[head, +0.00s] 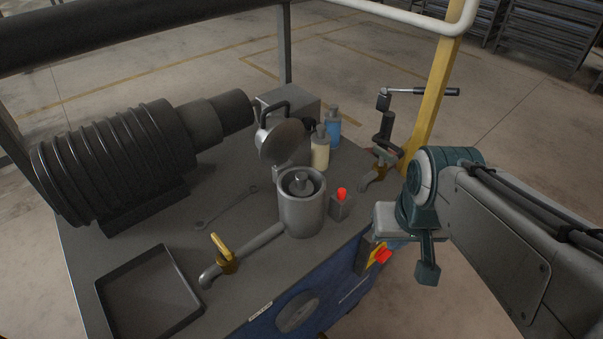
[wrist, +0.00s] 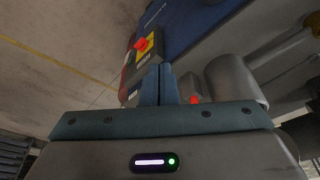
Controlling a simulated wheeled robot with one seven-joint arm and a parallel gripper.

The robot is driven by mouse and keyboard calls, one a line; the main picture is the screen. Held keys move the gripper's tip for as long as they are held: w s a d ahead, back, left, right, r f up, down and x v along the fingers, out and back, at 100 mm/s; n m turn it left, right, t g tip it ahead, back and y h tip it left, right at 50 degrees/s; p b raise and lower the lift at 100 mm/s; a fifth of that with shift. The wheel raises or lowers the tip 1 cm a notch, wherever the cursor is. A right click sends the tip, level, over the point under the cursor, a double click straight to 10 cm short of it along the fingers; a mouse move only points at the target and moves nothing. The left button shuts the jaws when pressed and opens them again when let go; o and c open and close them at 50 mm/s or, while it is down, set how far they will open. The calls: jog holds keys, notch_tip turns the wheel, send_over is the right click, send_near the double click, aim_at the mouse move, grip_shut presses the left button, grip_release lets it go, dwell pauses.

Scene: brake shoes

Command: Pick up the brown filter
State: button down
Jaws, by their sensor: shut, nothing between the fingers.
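I cannot make out a brown filter for certain in either view. A grey metal canister (head: 302,208) stands open on the table, with a grey post (head: 301,184) inside it. Its round lid (head: 281,142) is tilted up behind it, with a brownish-grey face showing. The canister also shows in the wrist view (wrist: 236,78). My gripper (wrist: 159,70) is shut and empty, its two fingers together. In the head view, the end of my arm is at the table's right edge, to the right of the canister and apart from it.
An empty black tray (head: 182,282) lies at the front left. A large ribbed black cylinder (head: 110,165) fills the left. A yellow-handled valve pipe (head: 222,258) extends left. A yellow post (head: 437,85) rises behind.

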jog(key=c, duration=2.1)
grip_release()
jog(key=shift+c, duration=0.2)
jog(key=o, duration=0.5)
jog(key=shift+r, duration=0.1)
jog(key=o, duration=0.6)
jog(key=shift+w+a+r+p, duration=0.2)
jog(key=shift+w+a+r, duration=0.1)
jog(key=shift+w+r, duration=0.25)
jog(key=shift+w+a+r+p, duration=0.15)
jog(key=shift+w+a+r, duration=0.2)
jog(key=shift+w, duration=0.3)
jog(key=shift+o, duration=0.2)
notch_tip(320, 180, up, 6)
jog(key=n+g+p, duration=0.3)
jog(key=p, duration=0.1)
send_over(301, 176)
notch_tip(301, 176, down, 13)
jog(key=shift+f+p, duration=0.15)
jog(key=shift+p, duration=0.65)
